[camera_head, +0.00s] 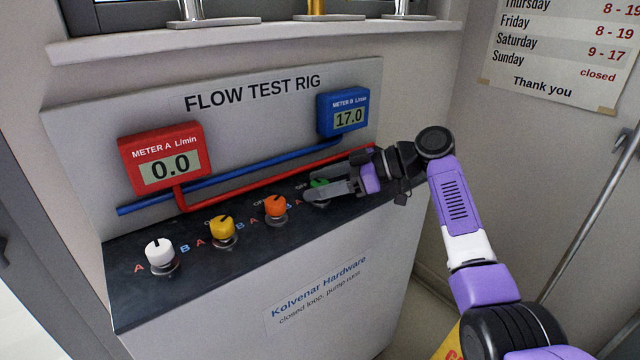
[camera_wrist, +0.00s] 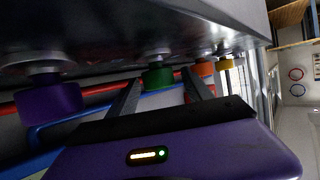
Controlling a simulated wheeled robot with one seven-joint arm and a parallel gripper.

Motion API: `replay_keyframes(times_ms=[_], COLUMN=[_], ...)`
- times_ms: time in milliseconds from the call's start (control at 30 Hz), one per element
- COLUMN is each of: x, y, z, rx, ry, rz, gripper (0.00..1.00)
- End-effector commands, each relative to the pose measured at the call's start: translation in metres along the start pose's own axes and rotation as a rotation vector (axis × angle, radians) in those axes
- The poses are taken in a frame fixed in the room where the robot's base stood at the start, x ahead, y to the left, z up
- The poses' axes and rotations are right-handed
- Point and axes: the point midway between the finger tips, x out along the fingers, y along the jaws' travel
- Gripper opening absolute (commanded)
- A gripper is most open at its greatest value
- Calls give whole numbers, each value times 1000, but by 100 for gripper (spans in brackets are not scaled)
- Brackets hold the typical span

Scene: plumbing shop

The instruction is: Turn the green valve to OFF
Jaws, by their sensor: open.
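The green valve (camera_head: 319,183) is a knob in the row on the rig's dark ledge, partly covered by my gripper (camera_head: 326,189) in the head view. In the wrist view, the green knob (camera_wrist: 158,79) stands between the two dark fingers of my gripper (camera_wrist: 160,92). The fingers are apart, one on each side of it; I cannot tell whether they touch it. The knob's pointer and most of its markings are hidden. Meter A (camera_head: 164,160) reads 0.0 and meter B (camera_head: 343,112) reads 17.0.
An orange knob (camera_head: 275,206), a yellow knob (camera_head: 221,228) and a white knob (camera_head: 159,252) stand left of the green one. A purple knob (camera_wrist: 48,101) is on its other side, close to my gripper. Red and blue pipes run behind the row.

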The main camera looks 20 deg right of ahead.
Motion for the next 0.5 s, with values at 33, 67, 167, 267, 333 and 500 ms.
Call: replay_keyframes(times_ms=[33,67,167,267,333,500], x=[-2,-4,-15,-32,-44,-67], y=[0,0,1,1,1,1], z=[0,0,0,0,0,0], rx=[0,0,0,0,0,0], ry=[1,1,2,2,1,1], rz=[1,1,3,4,2,2], gripper=[59,59,59,59,59,59])
